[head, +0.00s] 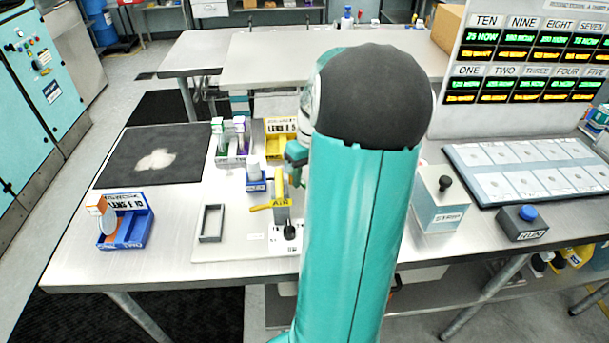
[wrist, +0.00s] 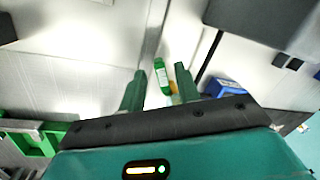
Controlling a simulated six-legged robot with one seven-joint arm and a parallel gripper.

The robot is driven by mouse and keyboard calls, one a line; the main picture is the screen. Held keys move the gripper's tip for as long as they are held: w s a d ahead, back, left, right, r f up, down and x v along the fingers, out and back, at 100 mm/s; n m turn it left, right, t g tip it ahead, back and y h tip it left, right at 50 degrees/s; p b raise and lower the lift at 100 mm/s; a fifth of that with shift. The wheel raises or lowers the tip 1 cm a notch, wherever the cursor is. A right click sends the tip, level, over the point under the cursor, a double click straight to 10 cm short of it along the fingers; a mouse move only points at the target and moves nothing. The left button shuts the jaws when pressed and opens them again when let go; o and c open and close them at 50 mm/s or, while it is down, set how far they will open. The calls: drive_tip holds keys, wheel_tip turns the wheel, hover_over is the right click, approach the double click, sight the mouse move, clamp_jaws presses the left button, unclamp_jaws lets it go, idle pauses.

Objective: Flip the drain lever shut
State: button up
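A grey post unit (head: 282,212) with a yellow label and a yellow bar (head: 262,206) jutting left stands on a pale base plate, left of my arm. A black knob (head: 290,232) sits at its front. I cannot tell which part is the drain lever, or its position. My gripper (head: 297,152) is above and behind this unit, partly hidden by my arm. In the wrist view my gripper (wrist: 160,82) has its two green fingers apart. A small green bottle (wrist: 161,74) shows in the gap beyond them, not visibly gripped.
A grey frame (head: 212,223) lies on the plate's left. A blue bin (head: 125,242) is at far left, a dark mat (head: 190,165) behind. The front left tabletop is clear.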

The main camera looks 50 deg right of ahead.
drive_tip(key=shift+c, duration=0.2)
clamp_jaws()
drive_tip(key=shift+w+a, duration=0.1)
drive_tip(key=shift+a+m, duration=0.3)
drive_tip(key=shift+m, duration=0.6)
drive_tip(key=shift+o, duration=0.2)
unclamp_jaws()
